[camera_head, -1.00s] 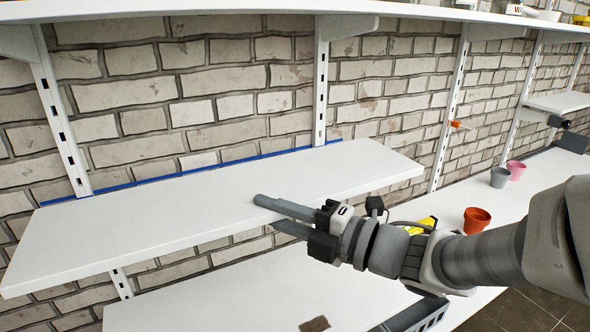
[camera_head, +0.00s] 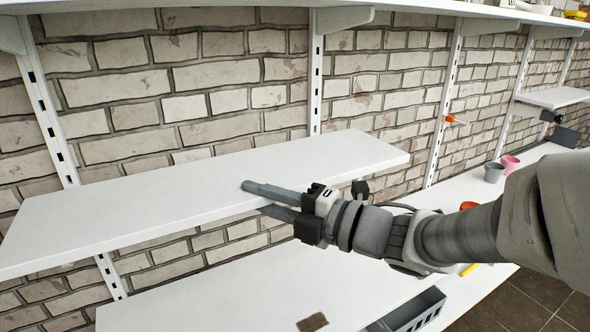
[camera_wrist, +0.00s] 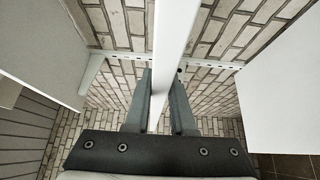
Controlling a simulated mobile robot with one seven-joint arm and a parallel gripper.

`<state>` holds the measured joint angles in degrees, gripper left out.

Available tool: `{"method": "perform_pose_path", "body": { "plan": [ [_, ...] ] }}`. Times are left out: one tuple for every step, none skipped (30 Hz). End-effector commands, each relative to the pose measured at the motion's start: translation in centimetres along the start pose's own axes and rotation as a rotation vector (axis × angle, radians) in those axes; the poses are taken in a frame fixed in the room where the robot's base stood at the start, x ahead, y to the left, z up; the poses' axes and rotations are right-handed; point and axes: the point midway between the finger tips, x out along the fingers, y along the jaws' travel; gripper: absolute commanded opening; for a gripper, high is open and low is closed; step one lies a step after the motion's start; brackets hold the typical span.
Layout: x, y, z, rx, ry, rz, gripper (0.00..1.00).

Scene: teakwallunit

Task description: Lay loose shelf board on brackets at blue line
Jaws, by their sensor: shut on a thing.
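The loose shelf board (camera_head: 130,208) is long and white and spans the left and middle of the head view, in front of two slotted uprights. My gripper (camera_head: 253,198) is shut on its front edge, one finger above and one below. In the wrist view the board (camera_wrist: 176,30) shows edge-on between the fingers (camera_wrist: 161,85). The left upright (camera_head: 45,115) and the middle upright (camera_head: 316,85) pass behind the board. The blue line is hidden in both current views. I see no brackets under the board, and cannot tell whether it touches any.
A fixed upper shelf (camera_head: 440,10) with brackets (camera_head: 345,18) runs above the board. A white counter (camera_head: 250,290) lies below, with a dark grey bin (camera_head: 415,312) at its front. Pots (camera_head: 493,172) stand at the right. An orange object (camera_head: 452,119) sticks out at the third upright.

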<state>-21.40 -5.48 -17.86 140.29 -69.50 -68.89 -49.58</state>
Motion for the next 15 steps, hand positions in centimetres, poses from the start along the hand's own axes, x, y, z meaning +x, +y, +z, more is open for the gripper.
{"method": "perform_pose_path", "body": {
  "plan": [
    [0.4,0.0,0.3,-0.003,0.001,0.006,0.00],
    [0.7,0.1,0.4,-0.004,0.001,0.006,0.00],
    [1.0,0.1,0.6,-0.004,0.001,0.006,0.00],
    [1.2,0.1,0.8,-0.004,0.001,0.005,0.00],
    [1.4,0.1,0.9,-0.003,0.001,0.005,0.00],
    [1.8,0.1,1.1,-0.003,0.002,0.005,0.00],
    [2.0,0.1,1.2,-0.003,0.002,0.005,0.00],
    [2.2,0.1,1.4,-0.003,0.002,0.005,0.00],
    [2.5,0.1,1.6,-0.004,0.002,0.006,0.00],
    [2.7,0.1,1.7,-0.004,0.002,0.006,0.00],
    [3.0,0.1,1.9,-0.003,0.001,0.006,0.00],
    [3.3,0.1,2.1,-0.003,0.002,0.006,0.00],
    [3.5,0.1,2.2,-0.003,0.001,0.006,0.00],
    [3.7,0.1,2.4,-0.003,0.001,0.006,0.00],
    [4.0,0.1,2.6,-0.003,0.002,0.006,0.00]
  ]
}}
